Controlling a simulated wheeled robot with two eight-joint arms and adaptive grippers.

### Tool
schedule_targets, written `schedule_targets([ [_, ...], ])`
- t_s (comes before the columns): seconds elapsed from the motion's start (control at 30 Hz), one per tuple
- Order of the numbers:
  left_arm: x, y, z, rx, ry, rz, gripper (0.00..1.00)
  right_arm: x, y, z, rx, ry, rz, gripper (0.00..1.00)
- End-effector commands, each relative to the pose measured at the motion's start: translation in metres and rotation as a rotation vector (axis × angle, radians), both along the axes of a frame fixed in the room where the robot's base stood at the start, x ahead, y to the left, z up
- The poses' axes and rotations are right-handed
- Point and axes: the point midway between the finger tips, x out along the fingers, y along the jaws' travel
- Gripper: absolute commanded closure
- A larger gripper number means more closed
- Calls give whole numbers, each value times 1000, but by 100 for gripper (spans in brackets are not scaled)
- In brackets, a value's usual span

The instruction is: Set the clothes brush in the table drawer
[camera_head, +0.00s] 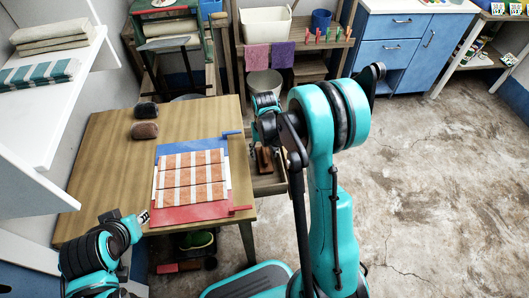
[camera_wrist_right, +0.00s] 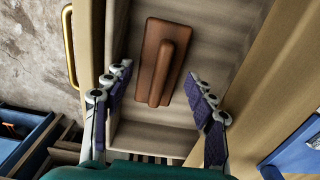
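The table drawer (camera_head: 269,187) is pulled out from the right side of the wooden table (camera_head: 105,190); the right wrist view shows its pale floor (camera_wrist_right: 205,62). The brown clothes brush (camera_wrist_right: 158,65), with a raised grip, lies inside the drawer; it also shows in the head view (camera_head: 265,160). My right gripper (camera_wrist_right: 160,100) is open above the drawer, fingers spread on either side of the brush's near end and apart from it. In the head view the right gripper (camera_head: 265,141) is partly hidden by its arm. My left gripper (camera_head: 143,217) is over the table's front left edge, its opening unclear.
Striped cloth (camera_head: 190,178) lies on a blue and red board on the table. Two dark rounded objects (camera_head: 145,130) sit farther back. A shelf (camera_head: 290,47) with a white bin stands behind; blue cabinets (camera_head: 390,52) are beyond. The floor at right is clear.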

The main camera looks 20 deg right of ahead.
Motion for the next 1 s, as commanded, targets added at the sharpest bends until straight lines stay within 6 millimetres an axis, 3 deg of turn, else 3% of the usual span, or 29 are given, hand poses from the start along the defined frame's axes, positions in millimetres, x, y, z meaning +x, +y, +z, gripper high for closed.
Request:
schedule_targets([
  [0.27, 0, 0, 16, 0, 0, 0, 71, 0, 0, 18, 0, 0, 0, 44],
  [0.6, 0, 0, 47, 0, 0, 0, 71, 0, 0, 97, 0, 0, 0, 44],
  [1.0, 0, 0, 58, 0, 0, 0, 71, -7, 4, 144, -3, -24, 11, 44],
])
